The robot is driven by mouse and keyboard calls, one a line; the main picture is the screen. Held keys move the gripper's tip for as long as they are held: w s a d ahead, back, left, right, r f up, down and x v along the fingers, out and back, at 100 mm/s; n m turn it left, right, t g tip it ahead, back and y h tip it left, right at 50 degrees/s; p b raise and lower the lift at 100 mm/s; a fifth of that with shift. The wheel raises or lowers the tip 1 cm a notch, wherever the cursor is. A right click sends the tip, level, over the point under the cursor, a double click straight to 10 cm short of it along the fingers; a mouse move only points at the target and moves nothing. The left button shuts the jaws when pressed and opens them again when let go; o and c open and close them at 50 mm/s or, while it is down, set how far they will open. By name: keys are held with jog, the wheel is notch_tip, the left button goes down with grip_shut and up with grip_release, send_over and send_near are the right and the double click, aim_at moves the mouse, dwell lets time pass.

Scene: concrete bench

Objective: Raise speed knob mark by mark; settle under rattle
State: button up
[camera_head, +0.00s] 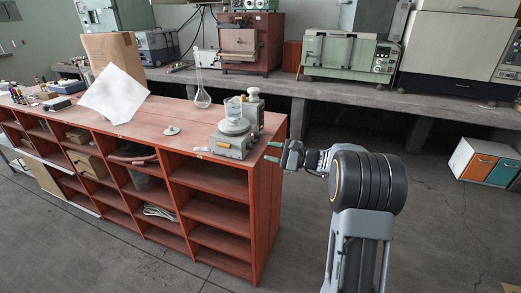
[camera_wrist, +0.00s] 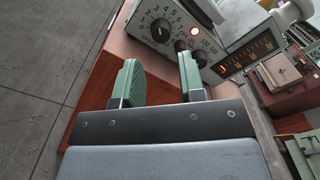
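A grey-green stirrer-like unit (camera_head: 230,147) stands near the right end of the red bench, with a round plate and a glass beaker (camera_head: 234,110) on top. My gripper (camera_head: 273,151) is just right of the unit at about panel height. In the wrist view its green fingers (camera_wrist: 159,68) are apart with nothing between them. The knob lies beyond the fingertips, untouched. The beaker's contents and any rattle cannot be made out.
A white-topped device (camera_head: 253,105) stands close behind the unit. A round-bottomed flask (camera_head: 202,98), a small disc (camera_head: 172,130) and a white sheet (camera_head: 115,95) against a cardboard box are on the red bench (camera_head: 150,115).

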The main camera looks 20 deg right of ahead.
jog(key=v, duration=0.8)
dwell(1.6)
